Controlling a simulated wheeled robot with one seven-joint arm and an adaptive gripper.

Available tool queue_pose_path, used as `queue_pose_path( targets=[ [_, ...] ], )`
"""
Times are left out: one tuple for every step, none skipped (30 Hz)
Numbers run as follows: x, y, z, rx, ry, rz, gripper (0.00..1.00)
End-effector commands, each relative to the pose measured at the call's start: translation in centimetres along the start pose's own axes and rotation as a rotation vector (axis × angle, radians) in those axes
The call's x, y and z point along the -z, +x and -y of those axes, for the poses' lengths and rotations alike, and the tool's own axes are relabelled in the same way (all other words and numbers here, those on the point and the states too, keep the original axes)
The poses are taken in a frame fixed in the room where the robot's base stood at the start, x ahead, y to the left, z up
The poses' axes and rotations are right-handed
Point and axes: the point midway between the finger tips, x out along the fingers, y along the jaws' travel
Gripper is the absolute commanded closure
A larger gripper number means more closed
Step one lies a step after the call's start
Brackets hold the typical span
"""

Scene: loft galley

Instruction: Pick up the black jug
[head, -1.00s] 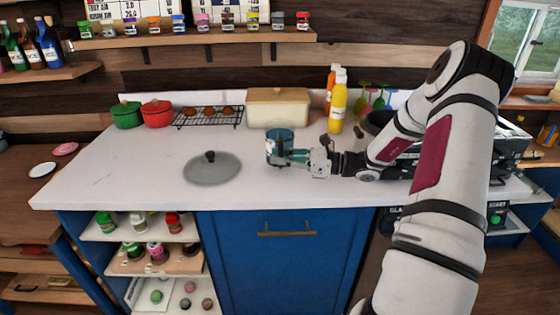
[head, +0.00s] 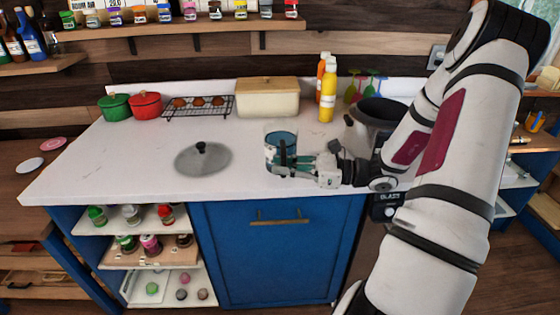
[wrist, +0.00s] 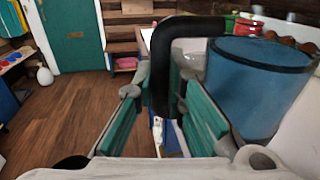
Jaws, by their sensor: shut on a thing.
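The jug (head: 281,139) has a see-through blue body and a black handle. It is upright over the white counter, near the middle. My gripper (head: 290,160) comes in from the right and is shut on the jug's handle. In the wrist view the black handle (wrist: 178,28) runs down between the two teal finger pads of my gripper (wrist: 158,95). The blue body (wrist: 255,85) is on the right there. I cannot tell whether the jug's base touches the counter.
A glass lid (head: 203,160) lies left of the jug on the counter (head: 110,172). Behind are a green pot (head: 115,107), a red pot (head: 146,106), a wire rack (head: 198,107), a cream bin (head: 267,98) and a yellow bottle (head: 328,97). A dark pot (head: 380,112) is at the right.

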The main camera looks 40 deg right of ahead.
Motion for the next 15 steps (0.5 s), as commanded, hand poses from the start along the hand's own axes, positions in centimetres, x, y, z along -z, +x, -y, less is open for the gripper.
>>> queue_pose_path(
  targets=[
    [-0.1, -0.2, -0.4, 0.001, -0.001, 0.001, 1.0],
    [-0.2, -0.4, -0.7, 0.001, -0.002, 0.001, 1.0],
    [-0.2, -0.5, -1.0, 0.002, -0.002, 0.002, 1.0],
    [-0.2, -0.6, -1.2, 0.002, -0.002, 0.002, 1.0],
    [-0.3, -0.7, -1.4, 0.002, -0.001, 0.003, 1.0],
    [-0.3, -0.8, -1.7, 0.002, 0.0, 0.003, 1.0],
    [-0.3, -0.9, -1.9, 0.001, -0.001, 0.003, 1.0],
    [-0.3, -1.0, -2.0, 0.001, -0.001, 0.003, 1.0],
    [-0.4, -1.1, -2.3, 0.001, -0.002, 0.003, 1.0],
    [-0.4, -1.1, -2.5, 0.0, -0.002, 0.003, 1.0],
    [-0.4, -1.2, -2.6, 0.0, -0.002, 0.003, 1.0],
    [-0.4, -1.3, -2.8, 0.0, -0.002, 0.003, 1.0],
    [-0.4, -1.4, -2.9, 0.0, -0.002, 0.002, 1.0],
    [-0.4, -1.4, -3.0, 0.0, -0.002, 0.002, 1.0],
    [-0.4, -1.5, -3.2, 0.0, -0.002, 0.002, 1.0]
  ],
)
